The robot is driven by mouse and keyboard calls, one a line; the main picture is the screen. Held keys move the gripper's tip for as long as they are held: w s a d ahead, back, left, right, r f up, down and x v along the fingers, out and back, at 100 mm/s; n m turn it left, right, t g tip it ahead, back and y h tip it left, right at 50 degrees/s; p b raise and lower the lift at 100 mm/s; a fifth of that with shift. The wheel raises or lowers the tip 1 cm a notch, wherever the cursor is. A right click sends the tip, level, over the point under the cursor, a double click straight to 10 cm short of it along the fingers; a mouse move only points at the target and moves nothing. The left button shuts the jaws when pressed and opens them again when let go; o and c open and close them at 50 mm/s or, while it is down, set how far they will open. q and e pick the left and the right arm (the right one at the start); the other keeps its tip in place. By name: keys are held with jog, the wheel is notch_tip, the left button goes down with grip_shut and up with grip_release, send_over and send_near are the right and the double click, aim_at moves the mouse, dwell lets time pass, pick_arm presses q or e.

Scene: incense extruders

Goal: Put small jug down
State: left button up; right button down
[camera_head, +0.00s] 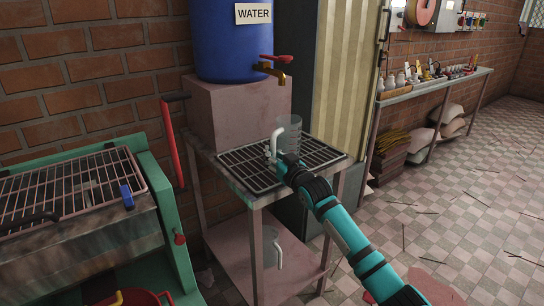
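The small jug (291,134) is clear with a white handle on its left side. It is upright at the metal grate (249,174) on top of the stand. I cannot tell whether its base rests on the grate. My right gripper (279,160) reaches in from the lower right and overlaps the jug's lower part, close to the handle. Its fingers are small and partly hidden, so their opening is unclear. My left gripper is not in view.
A blue water barrel (225,35) with a brass tap (278,73) stands on a block behind the grate. A second clear jug (271,246) is on the lower shelf. A green-framed machine (160,190) is at left. The grate is otherwise clear.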

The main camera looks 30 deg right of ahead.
jog(key=c, duration=2)
grip_release()
jog(key=shift+f, duration=0.1)
jog(key=o, duration=0.6)
